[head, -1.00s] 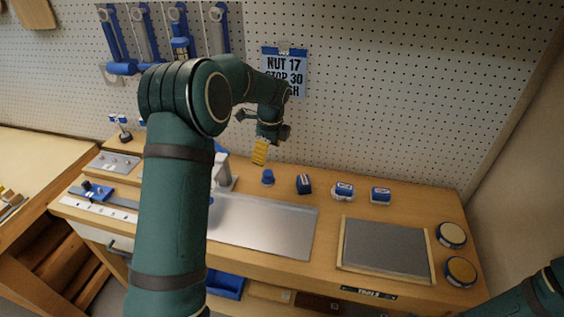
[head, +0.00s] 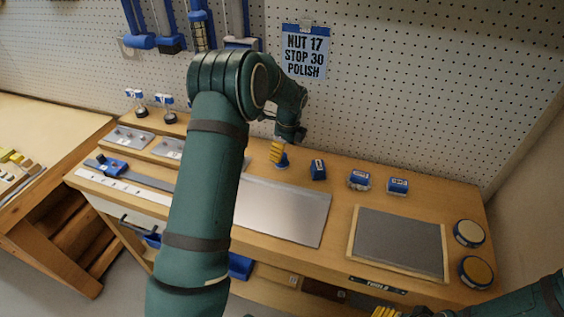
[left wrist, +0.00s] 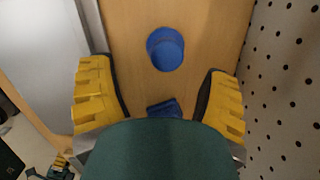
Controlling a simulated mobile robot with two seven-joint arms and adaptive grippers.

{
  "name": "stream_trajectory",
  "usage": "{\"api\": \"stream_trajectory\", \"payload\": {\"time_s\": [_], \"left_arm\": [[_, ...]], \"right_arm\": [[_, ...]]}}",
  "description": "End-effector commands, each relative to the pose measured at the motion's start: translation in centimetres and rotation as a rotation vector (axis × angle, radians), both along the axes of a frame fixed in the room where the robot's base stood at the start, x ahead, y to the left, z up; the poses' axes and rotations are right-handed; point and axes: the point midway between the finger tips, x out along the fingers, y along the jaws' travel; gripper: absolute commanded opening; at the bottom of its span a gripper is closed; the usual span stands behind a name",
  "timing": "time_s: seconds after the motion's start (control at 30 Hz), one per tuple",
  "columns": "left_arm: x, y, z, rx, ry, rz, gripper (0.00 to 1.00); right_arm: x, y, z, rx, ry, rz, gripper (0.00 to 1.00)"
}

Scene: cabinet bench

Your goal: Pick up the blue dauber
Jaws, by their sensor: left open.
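The blue dauber (head: 284,162) stands upright on the wooden bench near the pegboard, partly hidden behind the yellow fingers of my left gripper (head: 277,152) in the head view. In the left wrist view the dauber (left wrist: 165,48) shows from above as a round blue shape, just beyond and between the fingertips. My left gripper (left wrist: 160,72) is open and empty, with a finger on each side and no visible contact.
A dark blue block (head: 318,169) stands close right of the dauber. Two blue-and-white blocks (head: 359,180) (head: 398,186) lie further right. A metal plate (head: 285,210) and a grey framed pad (head: 400,243) lie in front. The pegboard (head: 430,100) rises close behind.

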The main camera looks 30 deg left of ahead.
Motion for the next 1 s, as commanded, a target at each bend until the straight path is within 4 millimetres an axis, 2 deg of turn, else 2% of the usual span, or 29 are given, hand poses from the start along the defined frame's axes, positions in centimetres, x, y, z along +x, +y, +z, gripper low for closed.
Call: {"api": "stream_trajectory", "payload": {"time_s": [0.3,0.57,0.6,0.67,0.8,0.83,1.0], "left_arm": [[0.6,0.9,-4.2,0.000,0.002,0.001,0.77],[0.6,1.0,-4.7,0.000,0.000,0.001,0.77],[0.6,1.0,-4.7,0.000,0.000,0.001,0.74],[0.6,1.0,-4.6,0.000,0.000,0.001,0.53],[0.6,0.9,-4.6,0.000,0.000,0.000,0.04],[0.6,0.9,-4.6,0.000,0.000,0.000,0.00],[0.6,0.9,-4.7,0.000,0.001,0.000,0.00]], "right_arm": [[-0.2,0.0,-0.8,0.001,0.005,0.004,0.67],[-0.3,0.1,-0.8,0.002,0.006,0.004,0.67],[-0.3,0.1,-0.8,0.002,0.006,0.004,0.67],[-0.3,0.1,-0.8,0.002,0.006,0.004,0.67],[-0.2,0.0,-0.8,0.002,0.006,0.004,0.67],[-0.2,0.0,-0.8,0.002,0.006,0.004,0.67],[-0.2,0.0,-0.8,0.002,0.006,0.004,0.67]]}}
